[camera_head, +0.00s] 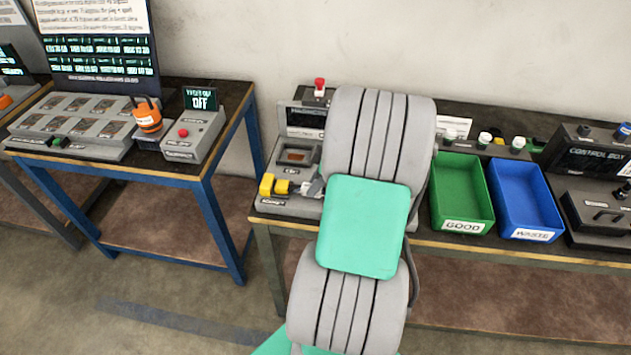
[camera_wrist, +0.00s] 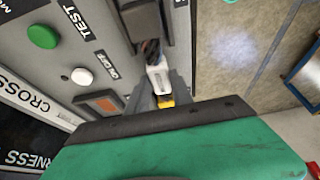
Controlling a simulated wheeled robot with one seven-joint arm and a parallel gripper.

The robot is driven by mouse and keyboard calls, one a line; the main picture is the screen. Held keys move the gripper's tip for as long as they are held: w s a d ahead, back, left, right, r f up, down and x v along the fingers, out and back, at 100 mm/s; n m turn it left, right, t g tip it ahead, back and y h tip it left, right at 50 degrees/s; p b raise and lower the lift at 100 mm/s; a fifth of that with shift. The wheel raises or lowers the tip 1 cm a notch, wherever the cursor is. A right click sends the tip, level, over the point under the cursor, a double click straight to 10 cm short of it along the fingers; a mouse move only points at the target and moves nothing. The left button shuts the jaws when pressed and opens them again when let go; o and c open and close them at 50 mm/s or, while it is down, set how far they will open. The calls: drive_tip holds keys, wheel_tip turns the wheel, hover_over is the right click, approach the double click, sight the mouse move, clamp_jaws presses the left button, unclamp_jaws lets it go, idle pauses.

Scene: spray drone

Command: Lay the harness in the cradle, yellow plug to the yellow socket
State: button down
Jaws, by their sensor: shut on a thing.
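The test station (camera_head: 284,205) stands at the left end of the right bench, partly hidden by my arm. Two yellow blocks (camera_head: 274,186) sit at its front left; I cannot tell which is plug or socket. My gripper (camera_wrist: 162,88) is low over the station's front part, its fingers shut on a white connector piece of the harness (camera_wrist: 158,77). A small yellow part (camera_wrist: 167,101) shows between the fingers. Dark wires (camera_wrist: 151,52) run from the white piece toward a grey block (camera_wrist: 148,20). In the head view the fingertips are mostly hidden behind my arm. The harness's other end is hidden.
The station has a green TEST button (camera_wrist: 42,36), a white button (camera_wrist: 82,76) and an amber window (camera_wrist: 104,102). A green GOOD bin (camera_head: 462,226) and a blue WASTE bin (camera_head: 530,234) stand to the right. Another bench (camera_head: 110,160) is at left, with a floor gap between.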

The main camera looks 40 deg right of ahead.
drive_tip(key=shift+f, duration=0.15)
drive_tip(key=c, duration=1.1)
unclamp_jaws()
drive_tip(key=v, duration=1.2)
drive_tip(key=w+a+r+m+h, duration=0.1)
drive_tip(key=w+a+m, duration=0.15)
drive_tip(key=a, duration=0.65)
drive_tip(key=w+a+r+m, duration=0.1)
drive_tip(key=w+a, duration=0.2)
drive_tip(key=a, duration=0.7)
drive_tip(key=s+a+m, duration=0.1)
drive_tip(key=s+a, duration=0.1)
drive_tip(key=a, duration=0.1)
drive_tip(key=s+a+f+m+h, duration=0.1)
drive_tip(key=s+a, duration=0.1)
drive_tip(key=a, duration=0.2)
drive_tip(key=s+a+f+m, duration=0.1)
drive_tip(key=s+a+m, duration=0.1)
drive_tip(key=s+a, duration=0.1)
drive_tip(key=shift+a+h, duration=0.4)
drive_tip(key=shift+a, duration=0.25)
